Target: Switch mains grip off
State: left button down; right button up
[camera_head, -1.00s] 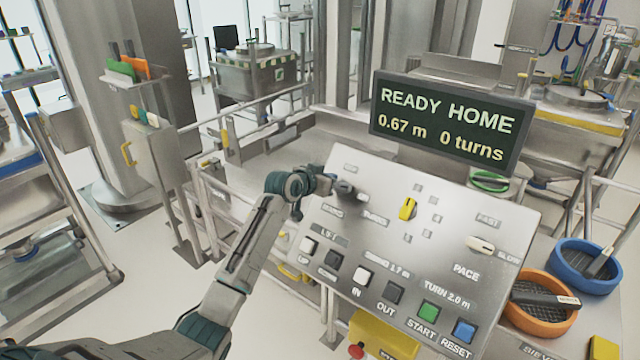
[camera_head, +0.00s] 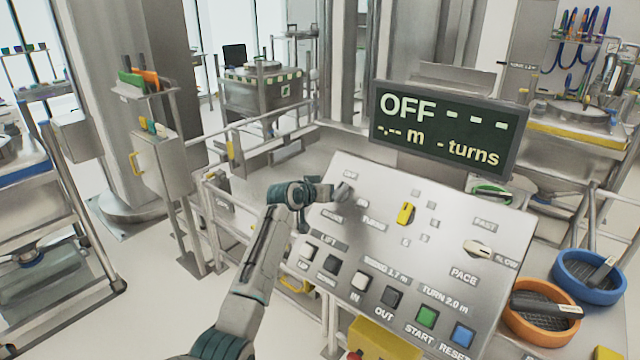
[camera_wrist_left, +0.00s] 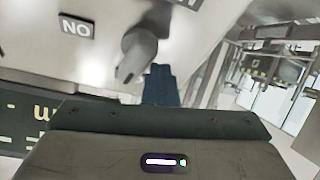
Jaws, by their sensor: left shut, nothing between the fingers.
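The sloped grey control panel (camera_head: 450,215) stands in front of me. Its mains grip, a grey knob (camera_wrist_left: 137,52), shows in the left wrist view beside an upside-down ON label (camera_wrist_left: 76,27). In the head view the knob (camera_head: 342,190) is small and partly hidden by my gripper, below an OFF label (camera_head: 350,174). My left gripper (camera_head: 332,192) is shut and empty, right beside the knob; its dark fingers (camera_wrist_left: 160,85) also show in the wrist view. I cannot tell whether they touch the knob. The display (camera_head: 448,128) reads OFF with dashes. My right gripper is not in view.
A yellow selector (camera_head: 405,214) and a pale pace knob (camera_head: 477,249) sit further right on the panel. A row of buttons, including green START (camera_head: 427,316) and blue RESET (camera_head: 463,333), runs along its lower edge. Orange (camera_head: 540,330) and blue (camera_head: 590,275) baskets stand at the right.

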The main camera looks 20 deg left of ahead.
pick_arm(q)
jog(key=shift+r, duration=0.15)
jog(key=shift+r+p, duration=0.25)
jog(key=shift+p, duration=0.1)
jog(key=shift+r+p, duration=0.3)
jog(key=shift+r, duration=0.1)
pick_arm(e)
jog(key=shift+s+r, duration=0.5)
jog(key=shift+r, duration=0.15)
